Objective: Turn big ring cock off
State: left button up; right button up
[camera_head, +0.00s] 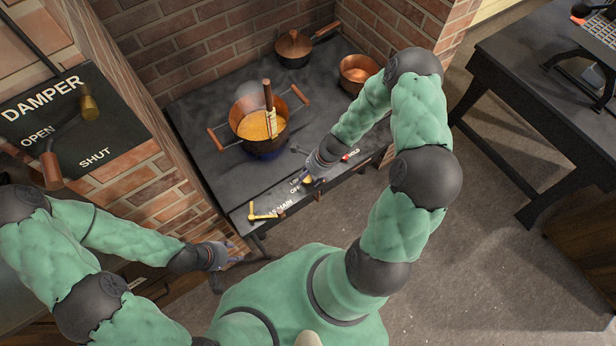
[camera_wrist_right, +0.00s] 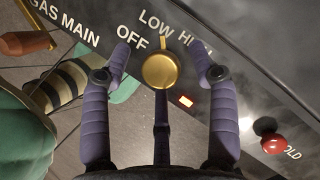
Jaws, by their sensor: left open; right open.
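A round brass knob (camera_wrist_right: 159,71) on the dark stove's front edge has OFF, LOW and HIGH lettering around it. Its small pointer is toward the LOW–HIGH side, away from OFF. My right gripper (camera_wrist_right: 159,48) is open, with one purple finger on each side of the knob; I cannot tell whether they touch it. A blue flame glows under the big pot (camera_head: 258,130) of orange food. My left gripper (camera_head: 222,256) is open and empty, low beside the stove's left front corner.
A yellow GAS MAIN lever (camera_head: 263,213) is left of the knob. A red HOLD button (camera_wrist_right: 273,143) and a small lit red lamp (camera_wrist_right: 186,101) are to its right. A lidded pan (camera_head: 293,50) and a copper bowl (camera_head: 358,72) stand farther back. A damper panel (camera_head: 75,125) is at left.

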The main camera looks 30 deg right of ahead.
jog(key=c, duration=1.1)
jog(key=shift+w+d+r+p, duration=0.1)
jog(key=shift+p, duration=0.2)
